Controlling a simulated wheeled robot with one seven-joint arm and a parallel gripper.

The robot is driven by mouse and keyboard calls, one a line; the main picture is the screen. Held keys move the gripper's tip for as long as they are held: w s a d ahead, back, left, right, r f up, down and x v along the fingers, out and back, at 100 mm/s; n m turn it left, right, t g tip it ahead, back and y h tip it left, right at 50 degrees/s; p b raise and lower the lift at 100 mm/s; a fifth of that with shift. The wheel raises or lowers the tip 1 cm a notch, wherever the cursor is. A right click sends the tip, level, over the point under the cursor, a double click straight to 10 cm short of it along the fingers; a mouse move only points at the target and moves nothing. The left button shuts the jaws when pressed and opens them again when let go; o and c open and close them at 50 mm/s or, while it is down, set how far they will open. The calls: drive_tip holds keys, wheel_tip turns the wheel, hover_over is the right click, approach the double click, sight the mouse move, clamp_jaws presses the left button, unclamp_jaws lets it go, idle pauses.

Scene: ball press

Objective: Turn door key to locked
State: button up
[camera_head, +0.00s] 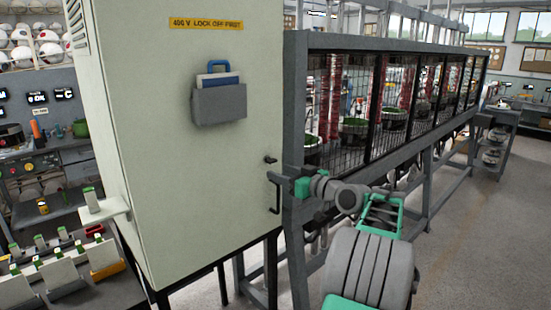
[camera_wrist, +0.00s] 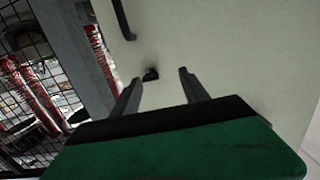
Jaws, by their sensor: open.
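A small dark door key (camera_head: 269,160) sticks out of the pale cabinet door (camera_head: 200,160), near its right edge. In the wrist view the key (camera_wrist: 151,75) shows as a small dark shape between and beyond my fingertips, nearer the left finger. My gripper (camera_head: 279,178) is at the door's right edge, a little below and right of the key in the head view. In the wrist view my gripper (camera_wrist: 159,76) has its fingers apart with nothing between them that it grips. The key's exact turn is too small to tell.
A dark bar handle (camera_head: 275,196) is on the door just below the key; it also shows at the top of the wrist view (camera_wrist: 123,20). A caged machine frame (camera_head: 300,130) stands close on the right. A document pocket (camera_head: 220,104) hangs on the door.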

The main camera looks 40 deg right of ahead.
sight(274, 161)
drive_tip(key=shift+t, duration=0.4)
drive_tip(key=w+p, duration=0.1)
drive_tip(key=w, duration=0.1)
drive_tip(key=w+d+r, duration=0.1)
drive_tip(key=w, duration=0.1)
drive_tip(key=w+d+p, duration=0.1)
drive_tip(key=w, duration=0.1)
drive_tip(key=shift+r+p, duration=0.15)
drive_tip(key=shift+p, duration=0.2)
drive_tip(key=shift+c, duration=0.5)
clamp_jaws()
